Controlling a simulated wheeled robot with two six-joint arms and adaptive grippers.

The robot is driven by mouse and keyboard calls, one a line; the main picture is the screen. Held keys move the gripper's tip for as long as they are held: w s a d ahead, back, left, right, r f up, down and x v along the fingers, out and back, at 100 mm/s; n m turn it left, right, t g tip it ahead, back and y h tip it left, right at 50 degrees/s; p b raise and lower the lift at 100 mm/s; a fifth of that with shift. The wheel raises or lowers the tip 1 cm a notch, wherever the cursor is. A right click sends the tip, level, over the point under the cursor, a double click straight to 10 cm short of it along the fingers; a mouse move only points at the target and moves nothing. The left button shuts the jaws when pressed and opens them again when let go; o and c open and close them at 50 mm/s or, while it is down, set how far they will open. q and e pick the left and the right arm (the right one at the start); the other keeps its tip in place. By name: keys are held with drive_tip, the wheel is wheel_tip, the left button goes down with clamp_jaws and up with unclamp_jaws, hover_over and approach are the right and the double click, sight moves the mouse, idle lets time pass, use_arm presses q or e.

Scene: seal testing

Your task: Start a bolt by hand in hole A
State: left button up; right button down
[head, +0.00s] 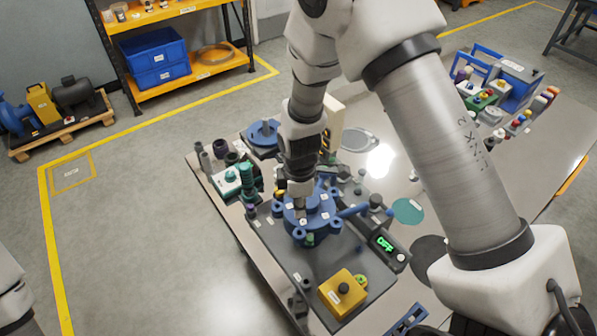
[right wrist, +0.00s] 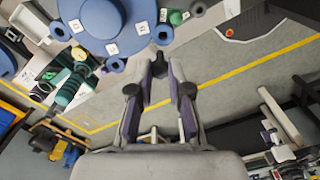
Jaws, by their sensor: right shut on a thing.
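The blue round flanged housing (head: 322,220) stands on the dark grey fixture plate on the table. In the right wrist view the housing (right wrist: 98,18) fills the upper left. My right gripper (head: 297,190) points down over the far left part of the housing and hides some of it. In the right wrist view the gripper (right wrist: 160,75) is shut on a small dark thing, probably a bolt, mostly hidden between the fingers. My left gripper is out of view.
A yellow box with a black button (head: 343,292) stands at the plate's near end. A display unit reading OFF (head: 387,243) is right of the housing. Teal-and-white parts (head: 231,179) stand left of it.

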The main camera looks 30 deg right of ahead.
wheel_tip(320, 180, down, 5)
drive_tip(key=n+b, duration=0.2)
drive_tip(key=b, duration=0.3)
drive_tip(key=shift+r, duration=0.1)
drive_tip(key=shift+s+n+b, duration=0.1)
drive_tip(key=shift+n+b, duration=0.4)
drive_tip(key=shift+n, duration=0.6)
drive_tip(key=n, duration=0.7)
drive_tip(key=shift+a+r+n, duration=0.1)
drive_tip(key=shift+r+n, duration=0.2)
drive_tip(key=shift+n, duration=0.1)
drive_tip(key=shift+s, duration=0.1)
drive_tip(key=shift+r, duration=0.1)
drive_tip(key=shift+p, duration=0.3)
